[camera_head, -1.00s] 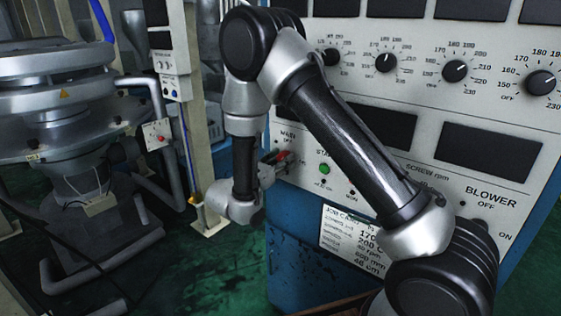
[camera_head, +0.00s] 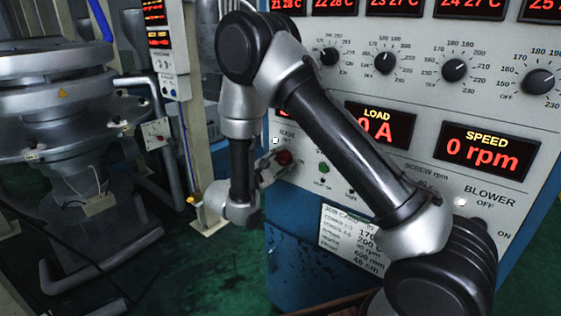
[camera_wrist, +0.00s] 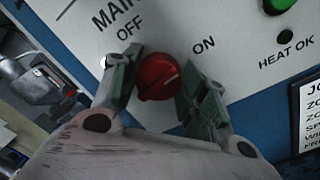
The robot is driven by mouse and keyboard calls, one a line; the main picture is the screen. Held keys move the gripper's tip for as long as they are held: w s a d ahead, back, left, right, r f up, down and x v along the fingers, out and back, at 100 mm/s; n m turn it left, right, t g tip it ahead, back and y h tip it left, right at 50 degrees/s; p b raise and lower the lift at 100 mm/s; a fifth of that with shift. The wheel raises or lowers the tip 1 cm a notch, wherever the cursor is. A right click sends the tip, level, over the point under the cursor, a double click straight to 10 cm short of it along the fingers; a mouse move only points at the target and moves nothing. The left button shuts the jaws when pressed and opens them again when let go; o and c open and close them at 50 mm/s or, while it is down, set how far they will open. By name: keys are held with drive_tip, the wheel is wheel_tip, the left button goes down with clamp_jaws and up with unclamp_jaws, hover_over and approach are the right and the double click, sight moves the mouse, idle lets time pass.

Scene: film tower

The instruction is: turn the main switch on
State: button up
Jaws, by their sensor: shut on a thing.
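The main switch is a red rotary knob (camera_wrist: 157,77) on the pale panel, with OFF to its upper left and ON to its right in the wrist view. My arm hides part of the panel.
The panel's LOAD display (camera_head: 380,125) and SPEED display (camera_head: 486,151) are lit red. A green button (camera_head: 323,168) sits right of the switch. A job card (camera_head: 352,238) hangs below. Grey machinery (camera_head: 60,110) stands at the left, with green floor between.

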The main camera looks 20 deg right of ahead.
drive_tip(key=shift+m, duration=0.6)
drive_tip(key=shift+f, duration=0.1)
drive_tip(key=o, duration=1)
drive_tip(key=shift+o, duration=0.2)
drive_tip(key=v, duration=1.2)
